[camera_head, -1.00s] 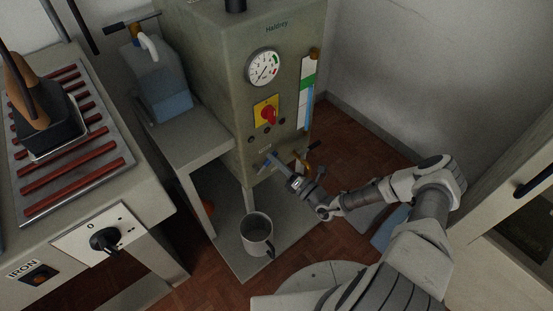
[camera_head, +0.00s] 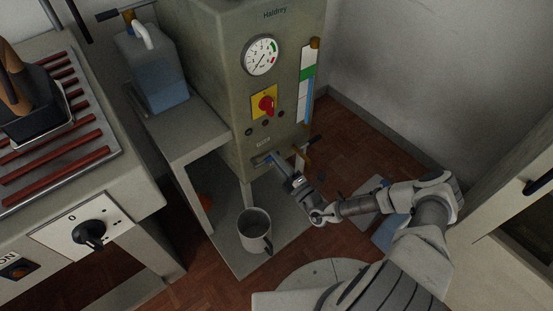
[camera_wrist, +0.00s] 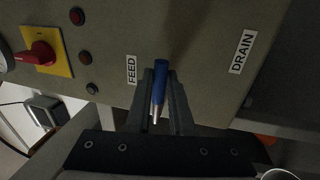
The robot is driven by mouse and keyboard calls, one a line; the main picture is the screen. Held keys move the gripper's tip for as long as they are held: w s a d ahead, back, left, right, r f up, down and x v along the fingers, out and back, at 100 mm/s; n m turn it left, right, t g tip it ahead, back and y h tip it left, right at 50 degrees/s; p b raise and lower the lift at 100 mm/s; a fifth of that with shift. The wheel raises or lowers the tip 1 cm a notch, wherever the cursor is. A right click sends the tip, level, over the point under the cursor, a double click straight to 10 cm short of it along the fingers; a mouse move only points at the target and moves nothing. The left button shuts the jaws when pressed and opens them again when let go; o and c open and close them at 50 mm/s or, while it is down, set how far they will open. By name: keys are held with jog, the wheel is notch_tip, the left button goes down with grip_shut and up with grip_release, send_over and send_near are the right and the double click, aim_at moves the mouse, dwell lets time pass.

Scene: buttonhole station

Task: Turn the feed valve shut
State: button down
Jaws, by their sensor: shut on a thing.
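The feed valve's blue lever (camera_wrist: 160,86) stands between my gripper's two dark fingers in the wrist view, beside the FEED label (camera_wrist: 131,70). My gripper (camera_wrist: 162,102) is shut on the lever, and the lever's metal end shows between the fingers. In the head view my gripper (camera_head: 277,165) reaches the lower front of the grey-green boiler cabinet (camera_head: 230,95), just below its small label. The valve's body is mostly hidden there by the gripper.
The DRAIN label (camera_wrist: 242,51) is to the right in the wrist view. A red knob on a yellow plate (camera_head: 265,103) sits above. A grey mug (camera_head: 255,230) stands on the low shelf below. A water jug (camera_head: 153,75) and iron (camera_head: 30,95) are at left.

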jog(key=shift+f, duration=0.1)
dwell(0.3)
jog(key=c, duration=0.8)
grip_release()
jog(key=shift+s, duration=0.1)
